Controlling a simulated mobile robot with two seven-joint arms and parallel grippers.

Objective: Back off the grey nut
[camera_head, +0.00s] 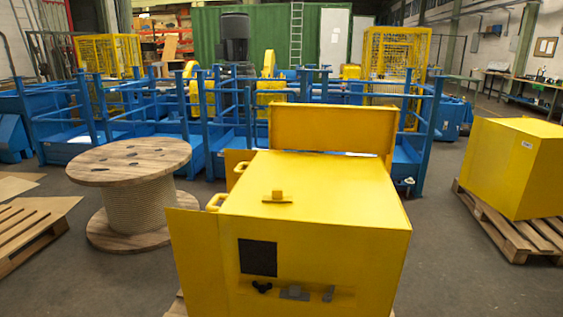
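A yellow cabinet (330,200) stands close in front of me. Low on its front face are three small parts in a row. A black lobed knob (262,287) is at the left, a flat grey part (294,293) is in the middle and a small grey upright part (328,294) is at the right. They are too small for me to tell which is the grey nut. A dark square panel (258,257) sits above the knob. Neither of my grippers is in view.
A wooden cable reel (130,165) stands left of the cabinet. A yellow box (515,170) on a pallet (495,232) is at the right. Blue railings (205,105) run behind. An open yellow flap (190,255) sticks out at the cabinet's left. Bare floor shows between cabinet and box.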

